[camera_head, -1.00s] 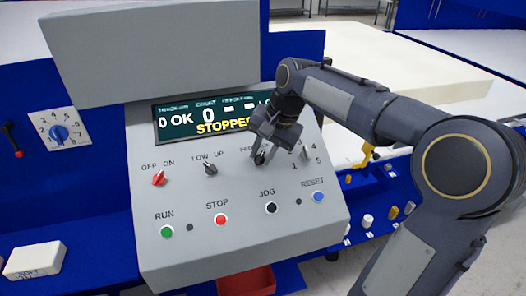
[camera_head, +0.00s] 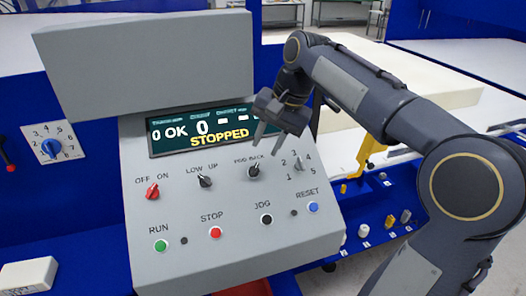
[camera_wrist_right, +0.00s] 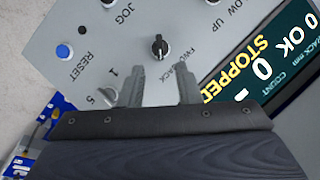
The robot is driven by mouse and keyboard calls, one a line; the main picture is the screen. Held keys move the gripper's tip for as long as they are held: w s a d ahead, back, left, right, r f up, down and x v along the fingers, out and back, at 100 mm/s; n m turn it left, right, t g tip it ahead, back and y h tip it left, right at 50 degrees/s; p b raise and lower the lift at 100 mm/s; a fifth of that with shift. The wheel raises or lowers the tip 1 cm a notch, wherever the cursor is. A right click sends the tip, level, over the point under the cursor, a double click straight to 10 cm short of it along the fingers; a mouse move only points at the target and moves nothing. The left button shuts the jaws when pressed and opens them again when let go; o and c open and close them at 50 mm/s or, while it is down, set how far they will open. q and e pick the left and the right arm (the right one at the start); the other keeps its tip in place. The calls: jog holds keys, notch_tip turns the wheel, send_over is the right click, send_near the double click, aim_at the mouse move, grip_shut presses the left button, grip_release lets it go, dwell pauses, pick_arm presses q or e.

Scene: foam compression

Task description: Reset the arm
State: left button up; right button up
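My right gripper (camera_head: 269,141) is in front of the grey control panel (camera_head: 180,265), near the FWD/BACK knob (camera_head: 254,171). Its two fingers are apart with nothing between them. In the right wrist view the open fingers (camera_wrist_right: 159,86) point at the black FWD/BACK knob (camera_wrist_right: 159,46), with a gap between fingertips and knob. The panel screen (camera_head: 200,131) reads STOPPED, 0 OK and 0. My right arm (camera_head: 370,85) reaches in from the right. My left gripper does not show.
The panel also has a red OFF/ON switch (camera_head: 152,191), a LOW/UP switch (camera_head: 205,181) and RUN (camera_head: 161,246), STOP (camera_head: 215,232), JOG (camera_head: 266,219) and RESET (camera_head: 313,208) buttons. A blue dial (camera_head: 50,148) is at the left. A white block (camera_head: 28,273) lies at the lower left.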

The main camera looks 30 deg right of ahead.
jog(key=shift+s+r, duration=0.1)
jog(key=shift+r, duration=0.1)
dwell(0.4)
jog(key=s+a+f+n+t, duration=0.1)
jog(key=s+a+f+n, duration=0.1)
jog(key=s+f, duration=0.3)
jog(key=s+a+f+n+t, duration=0.1)
jog(key=s+a+f+n, duration=0.2)
jog(key=s+f, duration=0.3)
jog(key=s+a+f+n+y, duration=0.1)
jog(key=s+a+f+n, duration=0.2)
jog(key=s, duration=0.6)
notch_tip(320, 180, down, 2)
jog(key=shift+s+a+f+t, duration=0.15)
jog(key=shift+a+t, duration=0.25)
jog(key=shift+a, duration=0.55)
